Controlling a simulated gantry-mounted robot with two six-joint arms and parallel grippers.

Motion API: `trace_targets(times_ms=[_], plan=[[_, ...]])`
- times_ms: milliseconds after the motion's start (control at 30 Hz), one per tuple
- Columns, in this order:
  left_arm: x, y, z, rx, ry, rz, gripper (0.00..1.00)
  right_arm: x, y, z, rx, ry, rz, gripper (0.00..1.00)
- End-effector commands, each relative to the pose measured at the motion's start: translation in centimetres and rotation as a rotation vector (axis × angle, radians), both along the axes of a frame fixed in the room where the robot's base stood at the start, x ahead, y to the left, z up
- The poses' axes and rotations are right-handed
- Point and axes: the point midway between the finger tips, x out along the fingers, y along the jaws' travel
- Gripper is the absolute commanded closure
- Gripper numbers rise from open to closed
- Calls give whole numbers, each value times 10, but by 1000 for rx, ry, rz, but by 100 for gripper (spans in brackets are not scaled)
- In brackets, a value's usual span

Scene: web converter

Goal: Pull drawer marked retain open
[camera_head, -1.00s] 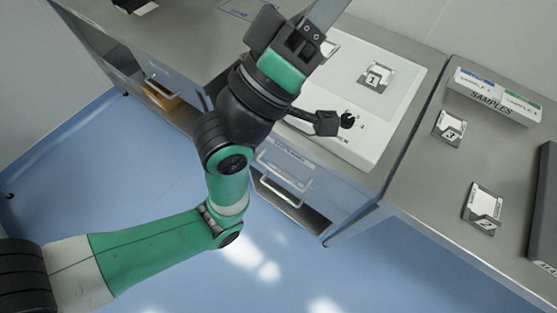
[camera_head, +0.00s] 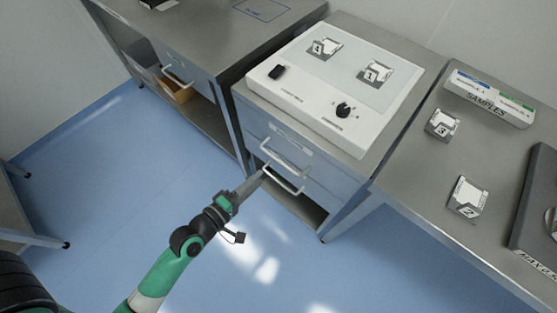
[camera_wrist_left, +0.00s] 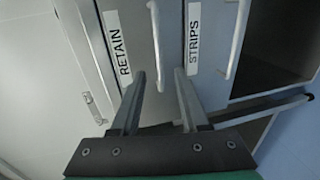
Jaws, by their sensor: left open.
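The drawer marked RETAIN (camera_wrist_left: 100,35) is in the left wrist view, with its label beside a pale bar handle (camera_wrist_left: 154,40). It looks shut. In the head view it appears to be the upper drawer of the middle cabinet, with its handle (camera_head: 284,158) on the front. My left gripper (camera_head: 262,173) is open and empty, near the left end of the handles. In the wrist view its fingertips (camera_wrist_left: 160,75) lie either side of the near end of the RETAIN handle; contact cannot be told. My right gripper is not in view.
The STRIPS drawer (camera_wrist_left: 208,30), with its own handle (camera_wrist_left: 237,40), is next to it. An open shelf space lies below. A white panel (camera_head: 340,75) tops the cabinet. A left bench has another drawer handle (camera_head: 177,78). A SAMPLES box (camera_head: 490,98) stands right. The floor ahead is clear.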

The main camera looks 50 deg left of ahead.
Motion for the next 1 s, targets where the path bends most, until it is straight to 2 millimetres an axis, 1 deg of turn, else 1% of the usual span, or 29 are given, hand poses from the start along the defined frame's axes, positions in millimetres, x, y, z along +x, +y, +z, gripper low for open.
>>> trace_targets(times_ms=[67, 300, 433, 500, 600, 833, 967, 1000], plan=[[16, 1, -1, 3, -5, -4, 55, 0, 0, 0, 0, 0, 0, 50], [68, 8, -15, 2, -5, -2, 55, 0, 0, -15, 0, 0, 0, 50], [89, 11, -20, 3, -4, -3, 55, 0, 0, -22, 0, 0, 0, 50], [96, 12, -21, 3, -3, -3, 55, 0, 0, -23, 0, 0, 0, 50], [101, 12, -21, 1, -2, -2, 55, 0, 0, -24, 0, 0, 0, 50], [101, 13, -20, 2, -2, -1, 55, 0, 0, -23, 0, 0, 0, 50], [101, 13, -20, 2, -2, -1, 79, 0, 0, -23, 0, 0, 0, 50], [101, 13, -20, 2, -2, -1, 86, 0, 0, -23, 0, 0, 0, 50]])
